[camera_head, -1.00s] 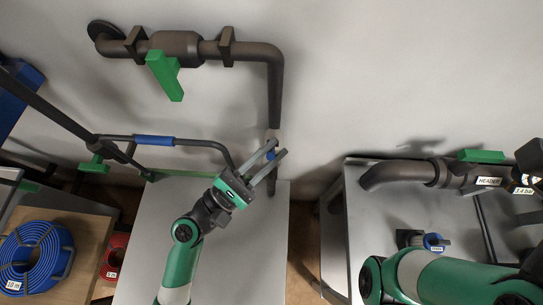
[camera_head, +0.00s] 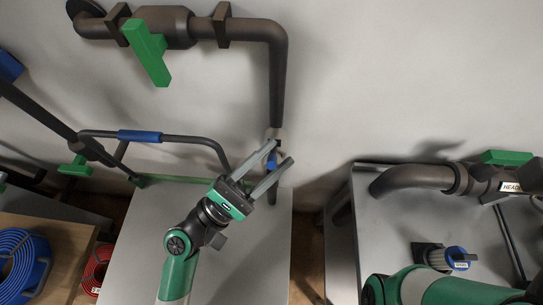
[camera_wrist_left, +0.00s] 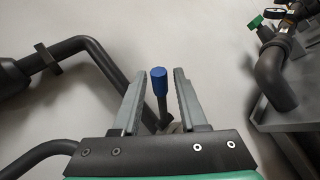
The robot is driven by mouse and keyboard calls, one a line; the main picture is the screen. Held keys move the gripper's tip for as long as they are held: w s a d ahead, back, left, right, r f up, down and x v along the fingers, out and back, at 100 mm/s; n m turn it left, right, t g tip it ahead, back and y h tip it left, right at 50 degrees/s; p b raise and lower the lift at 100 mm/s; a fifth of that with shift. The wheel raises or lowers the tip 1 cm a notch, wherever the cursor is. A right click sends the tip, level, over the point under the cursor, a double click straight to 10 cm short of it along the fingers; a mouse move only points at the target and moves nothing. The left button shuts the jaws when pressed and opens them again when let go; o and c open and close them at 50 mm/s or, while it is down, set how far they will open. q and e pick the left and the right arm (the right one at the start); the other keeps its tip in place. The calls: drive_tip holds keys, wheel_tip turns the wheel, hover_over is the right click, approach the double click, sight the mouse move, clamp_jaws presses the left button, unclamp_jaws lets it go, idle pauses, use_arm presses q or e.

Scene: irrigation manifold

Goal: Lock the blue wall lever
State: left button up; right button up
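The blue wall lever (camera_head: 271,161) is on the lower end of the vertical dark pipe at the wall, above the grey bench. In the left wrist view its blue grip (camera_wrist_left: 159,80) stands between my two fingers, with a visible gap on each side. My left gripper (camera_head: 281,153) is open, with a finger on either side of the lever; it also shows in the left wrist view (camera_wrist_left: 152,88). The lever's base is partly hidden. My right arm shows at lower right, but its gripper is not in view.
A large pipe with a green handle (camera_head: 149,54) runs along the wall above. A curved bar with a blue sleeve (camera_head: 139,136) stands left of my left gripper. Header piping (camera_head: 414,178) and a blue-ringed fitting (camera_head: 457,258) are at right. Blue hose (camera_head: 20,262) lies at lower left.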

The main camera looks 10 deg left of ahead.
use_arm(q)
drive_tip(key=shift+o, duration=0.4)
drive_tip(key=shift+s+a+f, duration=0.2)
drive_tip(key=v, duration=1.1)
drive_tip(key=shift+b, duration=0.4)
